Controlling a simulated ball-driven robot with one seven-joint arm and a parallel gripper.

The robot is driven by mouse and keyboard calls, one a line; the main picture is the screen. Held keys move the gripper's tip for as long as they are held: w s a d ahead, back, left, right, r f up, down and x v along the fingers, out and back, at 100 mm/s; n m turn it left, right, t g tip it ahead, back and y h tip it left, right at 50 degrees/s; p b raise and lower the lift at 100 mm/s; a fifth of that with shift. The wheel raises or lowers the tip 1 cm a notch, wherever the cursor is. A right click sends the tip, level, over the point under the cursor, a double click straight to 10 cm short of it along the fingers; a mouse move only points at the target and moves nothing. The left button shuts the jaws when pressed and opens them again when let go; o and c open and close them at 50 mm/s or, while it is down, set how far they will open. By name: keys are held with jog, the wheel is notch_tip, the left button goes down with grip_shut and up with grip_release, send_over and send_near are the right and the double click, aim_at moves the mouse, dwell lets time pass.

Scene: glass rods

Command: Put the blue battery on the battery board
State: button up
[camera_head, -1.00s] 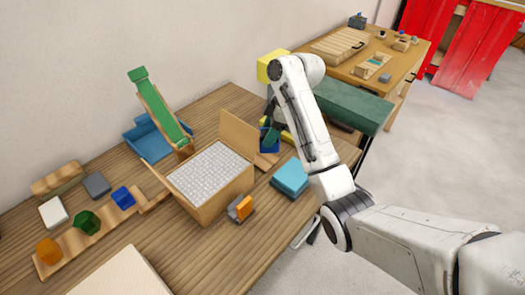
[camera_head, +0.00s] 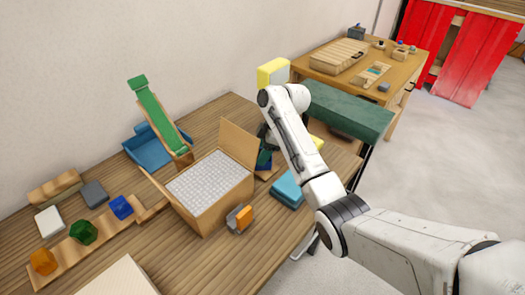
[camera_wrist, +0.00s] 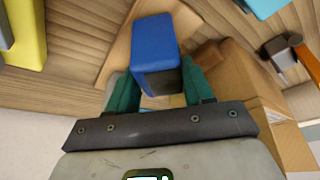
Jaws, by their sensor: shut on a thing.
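The blue battery (camera_wrist: 153,42) is a rounded blue block with a dark end, held between the teal fingers of my gripper (camera_wrist: 160,82) in the wrist view. In the head view my gripper (camera_head: 265,148) is low behind the open cardboard box, mostly hidden by my arm, with a bit of the blue battery (camera_head: 263,167) showing. A flat light-wood piece (camera_wrist: 117,47), perhaps the battery board, lies behind the battery in the wrist view. I cannot tell whether the battery touches it.
The cardboard box (camera_head: 205,215) with white filling stands close to my gripper. A cyan block (camera_head: 287,187) and an orange-grey piece (camera_head: 241,218) lie near it. A blue tray with a green-topped ramp (camera_head: 160,115) stands at the back. Shaped blocks line the left.

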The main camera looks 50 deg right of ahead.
jog(key=shift+f, duration=0.1)
jog(key=o, duration=1.3)
jog(key=shift+p+v, duration=1.2)
jog(key=shift+v, duration=4.95)
